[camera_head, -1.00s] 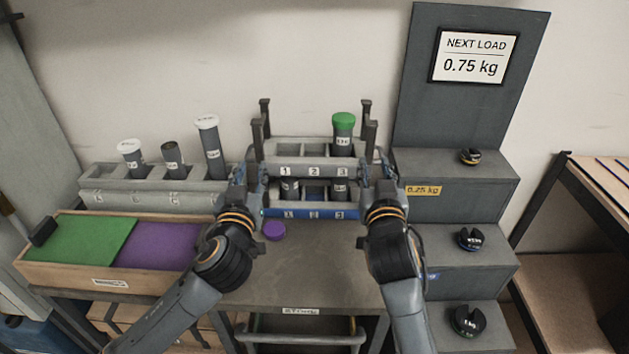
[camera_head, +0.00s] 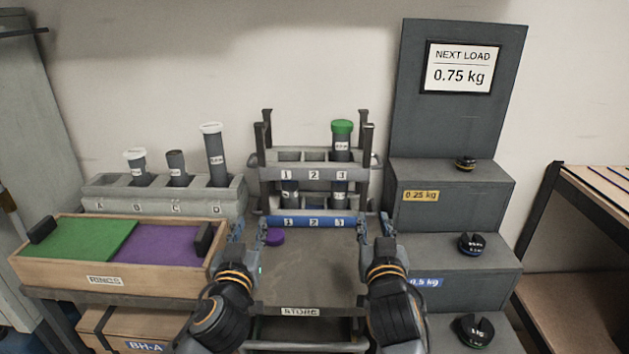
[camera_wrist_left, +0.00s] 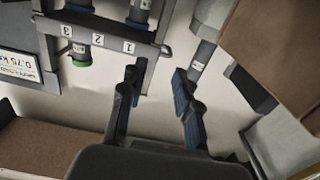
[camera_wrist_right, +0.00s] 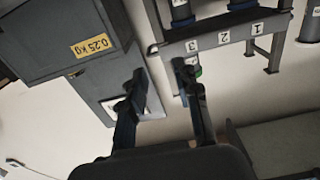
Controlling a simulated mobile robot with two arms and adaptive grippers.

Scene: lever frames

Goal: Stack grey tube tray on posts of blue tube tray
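The grey tube tray (camera_head: 313,174) is level directly above the blue tube tray (camera_head: 300,221) and appears to rest on its side posts; the exact contact is too small to tell. A green-capped tube (camera_head: 341,145) stands in its slot 3. Dark tubes show in the blue tray below. My left gripper (camera_head: 250,232) is open and empty, in front and left of the trays. My right gripper (camera_head: 374,230) is open and empty, in front and right. Both wrist views show spread fingers clear of the grey tray, which shows in the left (camera_wrist_left: 100,37) and right (camera_wrist_right: 235,34) views.
A purple cap (camera_head: 275,237) lies on the table before the blue tray. A grey rack (camera_head: 165,200) with several tubes and a wooden box (camera_head: 105,272) with green and purple sections stand left. Grey steps (camera_head: 450,250) with black weights stand right. The table's front middle is clear.

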